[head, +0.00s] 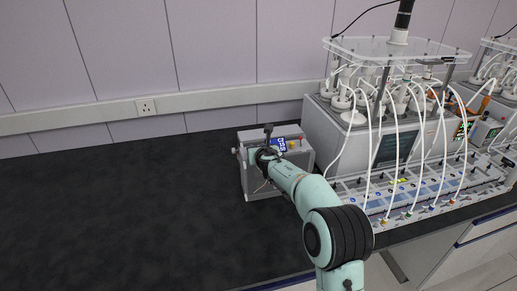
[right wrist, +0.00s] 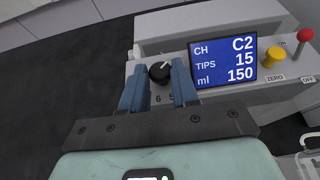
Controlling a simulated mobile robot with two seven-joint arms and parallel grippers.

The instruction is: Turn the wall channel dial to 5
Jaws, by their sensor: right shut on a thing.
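The black channel dial (right wrist: 159,73) sits on the front of a grey control box (head: 264,187), left of its blue display (right wrist: 225,62). The display reads CH C2, TIPS 15, ml 150. In the right wrist view my right gripper (right wrist: 161,67) has its two blue fingers shut on the dial, one on each side. A light mark on the dial points to the upper right. The numbers 6 and 5 show below it between the fingers; other numbers are hidden. In the head view my right arm covers the dial. My left gripper is not in view.
A yellow knob (right wrist: 274,58) marked ZERO and a red-topped switch (right wrist: 305,35) sit right of the display. The reactor unit (head: 345,135) with white tubes and a tube rack (head: 345,188) stand to the right. The black bench (head: 120,215) is clear on the left.

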